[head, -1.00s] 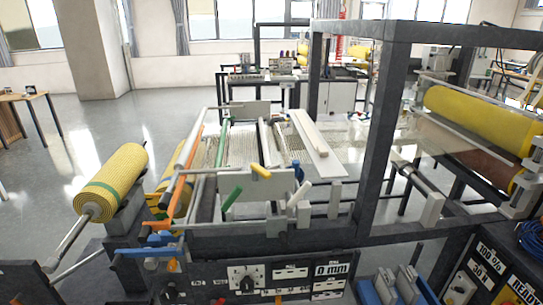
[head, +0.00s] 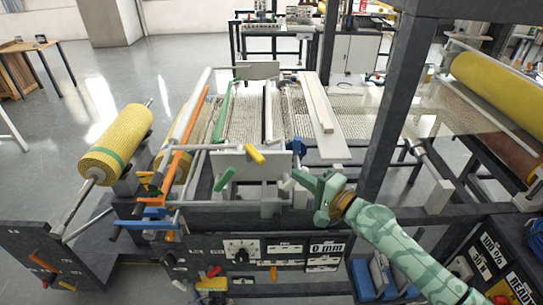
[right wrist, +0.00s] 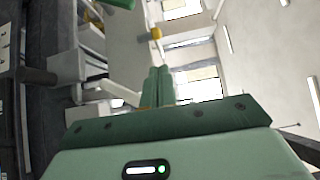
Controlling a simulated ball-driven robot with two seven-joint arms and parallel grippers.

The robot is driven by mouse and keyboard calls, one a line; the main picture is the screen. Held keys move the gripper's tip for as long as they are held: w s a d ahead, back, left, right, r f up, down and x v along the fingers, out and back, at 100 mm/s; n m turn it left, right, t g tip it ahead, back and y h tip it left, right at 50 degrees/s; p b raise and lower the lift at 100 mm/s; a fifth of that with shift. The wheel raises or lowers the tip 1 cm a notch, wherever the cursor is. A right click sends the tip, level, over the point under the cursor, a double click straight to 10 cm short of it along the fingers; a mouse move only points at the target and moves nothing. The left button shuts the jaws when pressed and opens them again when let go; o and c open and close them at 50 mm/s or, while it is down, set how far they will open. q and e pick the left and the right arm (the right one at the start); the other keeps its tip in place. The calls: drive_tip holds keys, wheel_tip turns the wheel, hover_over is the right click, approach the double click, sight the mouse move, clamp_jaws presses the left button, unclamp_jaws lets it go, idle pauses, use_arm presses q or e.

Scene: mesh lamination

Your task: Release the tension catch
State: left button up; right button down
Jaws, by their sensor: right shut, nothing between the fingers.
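The lamination machine has a pale end plate (head: 262,168) with a yellow lever (head: 255,154) on its top and a green lever (head: 224,180) at its left. A blue knob (head: 298,146) is at its right. I cannot tell which part is the tension catch. My right gripper (head: 301,178) is shut and empty, pointing left just below the blue knob, near pale levers that it partly covers. In the right wrist view its fingers (right wrist: 158,88) are together, with a yellow-tipped part (right wrist: 156,33) beyond. My left gripper is not in view.
A yellow mesh roll (head: 116,140) is at the left and a larger yellow roll (head: 500,95) at the right. A dark frame post (head: 390,110) stands close to my right arm. Blue levers (head: 148,224) stick out left, above the control panel (head: 262,255).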

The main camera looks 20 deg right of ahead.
sight(255, 159)
drive_tip(key=x, duration=1)
drive_tip(key=shift+w+d+f+p, duration=0.1)
drive_tip(key=shift+d+p, duration=0.05)
drive_tip(key=shift+p, duration=0.15)
